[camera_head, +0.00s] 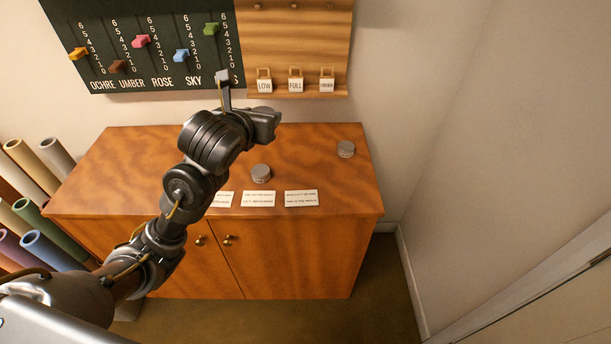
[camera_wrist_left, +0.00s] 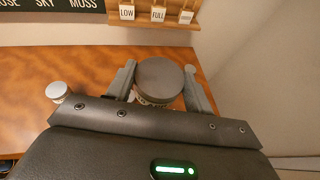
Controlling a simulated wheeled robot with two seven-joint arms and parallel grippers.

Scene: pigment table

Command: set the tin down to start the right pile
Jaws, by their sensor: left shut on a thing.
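My left gripper (camera_wrist_left: 160,84) is shut on a round tin (camera_wrist_left: 160,76) with a dark grey lid, held between its two grey fingers in the left wrist view. The lid faces up, and part of the pale label shows below it. In the head view my left arm reaches over the cabinet top, and I cannot make out the held tin there. A tin (camera_wrist_left: 58,92) also stands left of the gripper in the wrist view.
Behind are a slider board (camera_head: 140,80) and a wooden rack (camera_head: 295,50) with hanging tags. Coloured rolls (camera_head: 45,225) stand at the left.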

